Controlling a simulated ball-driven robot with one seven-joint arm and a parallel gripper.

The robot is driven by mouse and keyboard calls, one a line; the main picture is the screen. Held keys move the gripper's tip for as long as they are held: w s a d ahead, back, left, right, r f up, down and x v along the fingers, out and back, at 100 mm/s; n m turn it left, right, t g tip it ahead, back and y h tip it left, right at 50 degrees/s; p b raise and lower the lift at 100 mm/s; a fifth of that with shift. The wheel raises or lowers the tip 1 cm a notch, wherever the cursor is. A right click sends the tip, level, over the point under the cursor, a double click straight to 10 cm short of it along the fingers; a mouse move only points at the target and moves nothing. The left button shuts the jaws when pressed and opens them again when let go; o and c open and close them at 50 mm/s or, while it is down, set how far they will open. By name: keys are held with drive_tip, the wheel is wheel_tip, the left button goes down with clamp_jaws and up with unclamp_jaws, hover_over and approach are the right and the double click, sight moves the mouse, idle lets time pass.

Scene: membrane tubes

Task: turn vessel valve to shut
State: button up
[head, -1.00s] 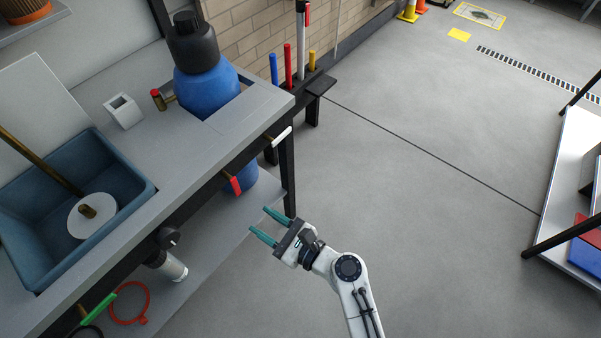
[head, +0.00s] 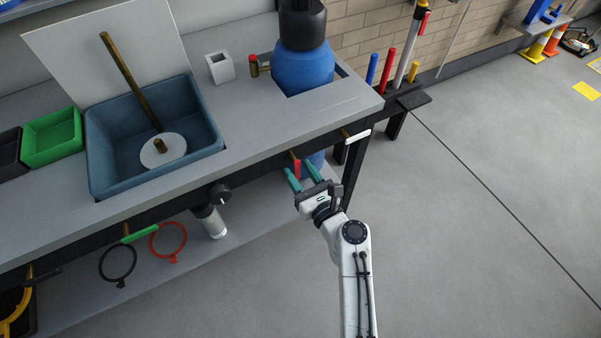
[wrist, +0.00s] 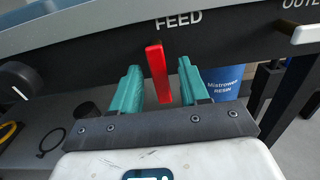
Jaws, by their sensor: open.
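A red valve handle (head: 297,169) hangs down from the front rail of the bench. In the wrist view the red handle (wrist: 158,75) sits under the word FEED. My gripper (head: 298,167) is open, its teal fingers one on each side of this handle. In the wrist view the open gripper (wrist: 158,66) shows a gap between each finger and the handle. A blue vessel (head: 302,70) with a black top is set into the bench. A smaller red-handled fitting (head: 254,66) is at its left side. No label reading "vessel" is legible.
A white handle (head: 356,136) is on the rail to the right, a green handle (head: 140,233) to the left. A black knob (wrist: 18,80) is left of my gripper. A blue resin drum (wrist: 222,84) stands below the bench.

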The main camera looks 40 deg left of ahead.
drive_tip(key=shift+a, duration=0.15)
drive_tip(key=shift+c, duration=0.3)
clamp_jaws()
